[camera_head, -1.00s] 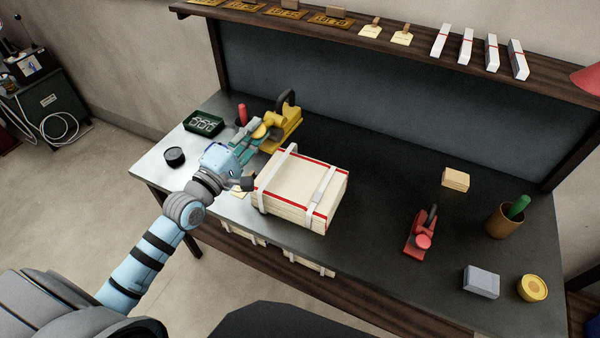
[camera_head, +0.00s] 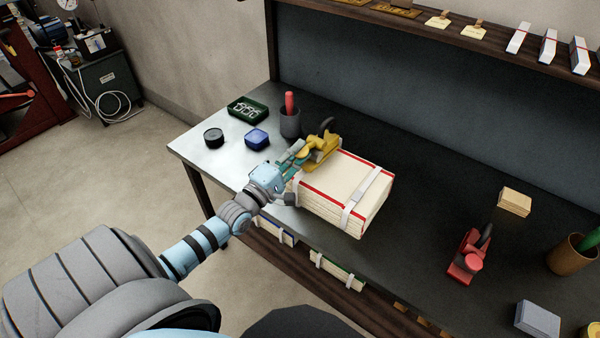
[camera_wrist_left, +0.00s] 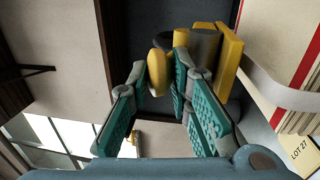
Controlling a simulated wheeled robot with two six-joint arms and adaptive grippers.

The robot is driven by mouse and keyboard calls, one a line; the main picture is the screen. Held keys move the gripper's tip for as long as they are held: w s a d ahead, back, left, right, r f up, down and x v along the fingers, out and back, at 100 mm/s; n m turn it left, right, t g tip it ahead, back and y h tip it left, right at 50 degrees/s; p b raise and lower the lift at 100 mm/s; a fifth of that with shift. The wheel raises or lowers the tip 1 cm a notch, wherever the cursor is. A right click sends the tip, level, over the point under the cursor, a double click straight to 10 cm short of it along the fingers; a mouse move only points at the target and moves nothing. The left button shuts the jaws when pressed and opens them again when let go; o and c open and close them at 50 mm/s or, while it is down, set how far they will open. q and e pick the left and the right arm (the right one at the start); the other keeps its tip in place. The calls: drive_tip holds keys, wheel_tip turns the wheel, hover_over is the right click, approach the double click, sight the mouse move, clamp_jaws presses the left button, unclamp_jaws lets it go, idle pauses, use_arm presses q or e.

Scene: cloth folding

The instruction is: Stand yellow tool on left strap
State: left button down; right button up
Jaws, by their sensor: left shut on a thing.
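The yellow tool (camera_head: 325,160), with a dark curved handle, is in my left gripper (camera_head: 299,153). It appears upright at the far left corner of the cream stack with red edges (camera_head: 335,183). In the left wrist view the gripper (camera_wrist_left: 162,78) is shut on the tool's yellow knob (camera_wrist_left: 157,65), with the tool's yellow body (camera_wrist_left: 229,58) beyond. The left strap (camera_head: 297,192) is mostly hidden by the gripper and tool; it shows as a pale band in the wrist view (camera_wrist_left: 262,88). I cannot tell whether the tool touches it. My right gripper is out of view.
The right strap (camera_head: 364,196) crosses the stack. A red tool (camera_head: 466,262) stands to the right, with clear dark bench (camera_head: 425,200) between.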

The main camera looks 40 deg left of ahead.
use_arm(q)
wheel_tip(320, 180, down, 4)
drive_tip(key=b, duration=0.4)
drive_tip(key=shift+d+f, duration=0.1)
drive_tip(key=shift+f, duration=0.05)
drive_tip(key=shift+r+p, duration=0.2)
drive_tip(key=shift+p, duration=0.1)
drive_tip(key=c, duration=1.5)
unclamp_jaws()
drive_tip(key=shift+s, duration=0.1)
drive_tip(key=shift+o, duration=0.2)
drive_tip(key=shift+s+f, duration=0.1)
drive_tip(key=shift+s, duration=0.05)
